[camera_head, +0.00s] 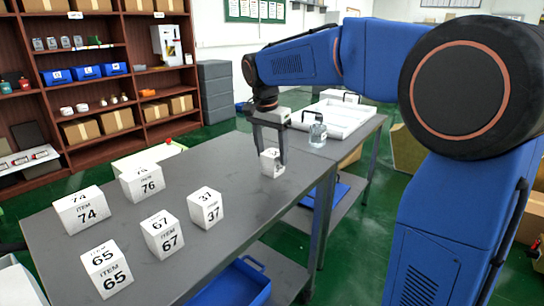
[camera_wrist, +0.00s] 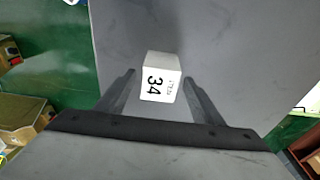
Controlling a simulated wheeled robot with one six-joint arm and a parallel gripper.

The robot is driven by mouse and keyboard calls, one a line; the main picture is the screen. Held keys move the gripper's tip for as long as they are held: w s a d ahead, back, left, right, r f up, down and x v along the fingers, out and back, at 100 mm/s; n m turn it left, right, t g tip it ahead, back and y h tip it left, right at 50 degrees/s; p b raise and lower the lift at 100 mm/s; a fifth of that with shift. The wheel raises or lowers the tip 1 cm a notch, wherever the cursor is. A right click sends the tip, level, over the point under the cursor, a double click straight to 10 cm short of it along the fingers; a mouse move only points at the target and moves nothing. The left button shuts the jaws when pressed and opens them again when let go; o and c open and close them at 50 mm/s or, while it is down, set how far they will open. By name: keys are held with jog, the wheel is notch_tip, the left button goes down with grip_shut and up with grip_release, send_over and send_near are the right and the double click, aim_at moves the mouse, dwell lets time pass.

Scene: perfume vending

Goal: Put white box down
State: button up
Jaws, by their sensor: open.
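A white box (camera_head: 271,163) stands on the grey table (camera_head: 236,150) near its right edge. In the wrist view the same white box (camera_wrist: 161,78) shows the number 34 on top. My gripper (camera_head: 270,160) is over this box, with one finger on each side. In the wrist view my gripper (camera_wrist: 158,84) is open, and a gap shows between the box and the fingers. The box appears to rest on the tabletop.
Several numbered white boxes stand at the table's left, including 37 (camera_head: 205,208), 67 (camera_head: 162,234) and 74 (camera_head: 83,210). A clear bottle (camera_head: 317,133) and a white tray (camera_head: 340,118) are behind my gripper. Bare tabletop lies between the boxes and my gripper.

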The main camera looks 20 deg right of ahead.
notch_tip(320, 180, up, 10)
jog(key=s+a, duration=0.1)
jog(key=shift+a+r, duration=0.15)
jog(key=shift+r, duration=0.1)
jog(key=s+d+f+n+t+y, duration=0.1)
jog(key=s+d+f+n, duration=0.25)
jog(key=s, duration=0.55)
jog(key=s+d+f+n+t, duration=0.1)
jog(key=s+d+f+n, duration=0.2)
jog(key=s, duration=0.6)
jog(key=s+d+f+n+t, duration=0.1)
jog(key=s+f+n, duration=0.3)
jog(key=s+f, duration=1)
jog(key=shift+s+d+f+t, duration=0.25)
jog(key=shift+d+f+t, duration=0.2)
jog(key=shift+f, duration=0.45)
